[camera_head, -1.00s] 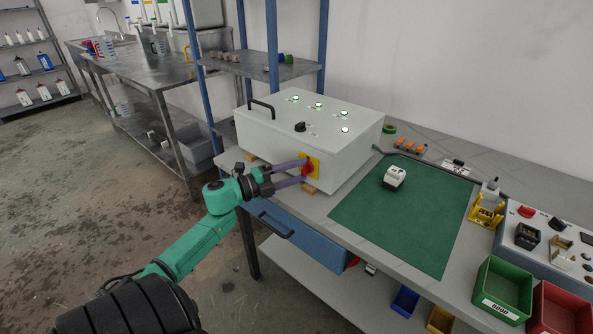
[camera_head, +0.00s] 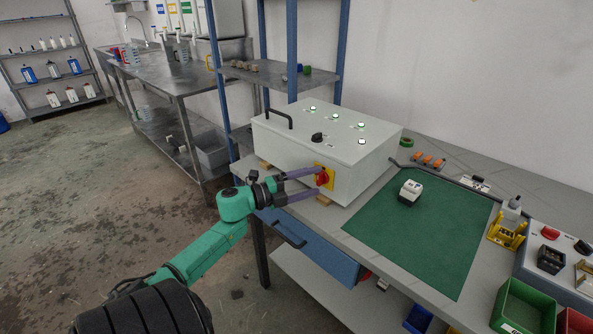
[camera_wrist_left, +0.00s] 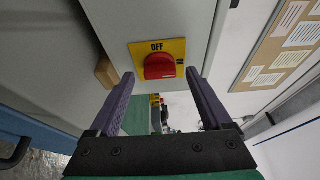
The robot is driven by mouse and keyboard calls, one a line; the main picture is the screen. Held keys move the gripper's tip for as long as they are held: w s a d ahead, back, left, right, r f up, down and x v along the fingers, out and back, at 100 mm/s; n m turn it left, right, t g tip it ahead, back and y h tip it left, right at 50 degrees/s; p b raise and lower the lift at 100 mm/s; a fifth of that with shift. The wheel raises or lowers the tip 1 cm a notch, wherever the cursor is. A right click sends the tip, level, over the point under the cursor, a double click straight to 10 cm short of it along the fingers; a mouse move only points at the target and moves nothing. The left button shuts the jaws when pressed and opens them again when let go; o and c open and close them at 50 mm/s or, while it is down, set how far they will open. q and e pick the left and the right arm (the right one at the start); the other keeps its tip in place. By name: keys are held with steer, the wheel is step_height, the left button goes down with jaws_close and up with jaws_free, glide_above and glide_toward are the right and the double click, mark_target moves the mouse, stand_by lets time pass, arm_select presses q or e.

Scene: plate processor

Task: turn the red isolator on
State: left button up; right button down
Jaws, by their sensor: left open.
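The red isolator (camera_head: 322,178) is a red knob on a yellow plate on the front side of the white control box (camera_head: 300,150). In the left wrist view the red knob (camera_wrist_left: 160,66) lies crosswise, below the word OFF on its yellow plate (camera_wrist_left: 140,48). My left gripper (camera_head: 316,184) is open, its two purple fingers pointing at the isolator. In the left wrist view the left gripper (camera_wrist_left: 163,80) has a finger on each side of the knob, with clear gaps and nothing held. My right gripper is not in view.
The box stands on wooden blocks on the grey bench, with a black handle (camera_head: 278,117) and lit green lamps on top. A blue drawer (camera_head: 310,250) is below the bench.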

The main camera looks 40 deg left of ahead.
arm_select(q)
steer(key=v, duration=1.4)
steer(key=shift+b, duration=0.45)
steer(key=shift+a, duration=0.1)
steer(key=s+a+f+n+g+y+p, duration=0.15)
steer(key=f+n+y, duration=0.4)
steer(key=f, duration=0.85)
steer(key=s+a+f+n+g+y+p, duration=0.1)
steer(key=s+a+f+n+g+y, duration=0.2)
steer(key=f+n, duration=0.8)
steer(key=s+d+f+n+g+p, duration=0.1)
steer(key=s+d+f+g, duration=0.2)
steer(key=f, duration=0.4)
steer(key=s+d+f+n+g, duration=0.1)
steer(key=s+d+f, duration=0.3)
steer(key=d+f, duration=0.15)
steer(key=s+d+f+n+g+p, duration=0.1)
steer(key=s+d+f+g, duration=0.2)
steer(key=f, duration=0.4)
steer(key=s+d+f+g+h, duration=0.1)
steer(key=s+d+f+g, duration=0.1)
steer(key=s+d, duration=0.3)
steer(key=s+d+f+g+h+p, duration=0.1)
steer(key=s+d+f+g, duration=0.1)
steer(key=s+d+f, duration=0.2)
steer(key=s+d, duration=0.2)
steer(key=d, duration=0.1)
steer(key=shift+d+f, duration=0.3)
steer(key=shift+f, duration=0.05)
